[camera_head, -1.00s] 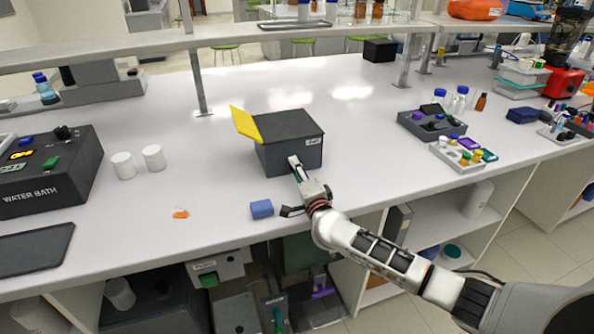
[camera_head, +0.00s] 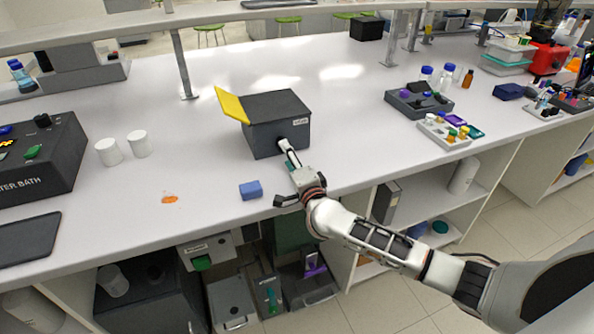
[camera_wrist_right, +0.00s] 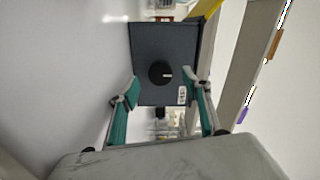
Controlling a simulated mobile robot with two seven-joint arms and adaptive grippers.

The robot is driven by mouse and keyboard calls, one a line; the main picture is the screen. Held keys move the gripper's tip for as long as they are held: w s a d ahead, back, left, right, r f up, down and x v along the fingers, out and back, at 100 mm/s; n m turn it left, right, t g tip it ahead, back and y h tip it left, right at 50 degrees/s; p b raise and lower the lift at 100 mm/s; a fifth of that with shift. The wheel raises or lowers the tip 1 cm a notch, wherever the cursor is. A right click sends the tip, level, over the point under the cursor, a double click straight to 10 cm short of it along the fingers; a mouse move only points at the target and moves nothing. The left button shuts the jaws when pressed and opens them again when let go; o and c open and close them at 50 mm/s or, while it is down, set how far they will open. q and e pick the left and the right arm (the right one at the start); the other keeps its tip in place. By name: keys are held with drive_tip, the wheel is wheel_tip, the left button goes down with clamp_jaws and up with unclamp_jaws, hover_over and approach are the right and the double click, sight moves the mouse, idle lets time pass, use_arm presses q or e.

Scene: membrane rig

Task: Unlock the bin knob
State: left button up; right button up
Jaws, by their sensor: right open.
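The bin is a dark grey box (camera_head: 266,135) with a yellow flap (camera_head: 231,104) at its left, standing on the white bench in the head view. In the right wrist view its grey face (camera_wrist_right: 165,42) carries a round black knob (camera_wrist_right: 161,73) with a white mark and a small white label. The knob cannot be made out in the head view. My right gripper (camera_head: 284,175) is at the bin's front. In the wrist view the right gripper (camera_wrist_right: 162,92) is open, its two green-padded fingers apart on either side of the knob, not closed on it. My left gripper is not in view.
A blue block (camera_head: 250,190) lies near the bench's front edge, close to the right gripper. White cups (camera_head: 123,148) and a water bath (camera_head: 38,160) stand at the left. Trays with small items (camera_head: 450,130) lie at the right. The bench behind the bin is clear.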

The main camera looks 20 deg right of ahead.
drive_tip(key=s, duration=0.8)
drive_tip(key=shift+s+d, duration=0.15)
drive_tip(key=shift+s, duration=0.25)
drive_tip(key=shift+s+a, duration=0.15)
drive_tip(key=shift+a, duration=0.05)
drive_tip(key=s+a+f+n+y, duration=0.3)
drive_tip(key=s+a+n, duration=0.1)
drive_tip(key=s+n, duration=0.25)
drive_tip(key=s+a+f+n+y, duration=0.3)
drive_tip(key=s+a+n, duration=0.1)
drive_tip(key=s+n, duration=0.25)
drive_tip(key=s+d+f+n+g+h, duration=0.2)
drive_tip(key=s+d+f+n+g, duration=0.1)
drive_tip(key=s+f, duration=0.5)
drive_tip(key=s+d+f+n+g+h, duration=0.2)
drive_tip(key=s+d+f+n+g, duration=0.1)
drive_tip(key=s+f, duration=0.6)
wheel_tip(320, 180, down, 4)
drive_tip(key=shift+d+r+g+h, duration=0.3)
drive_tip(key=shift+d+g, duration=0.5)
drive_tip(key=shift+d, duration=0.2)
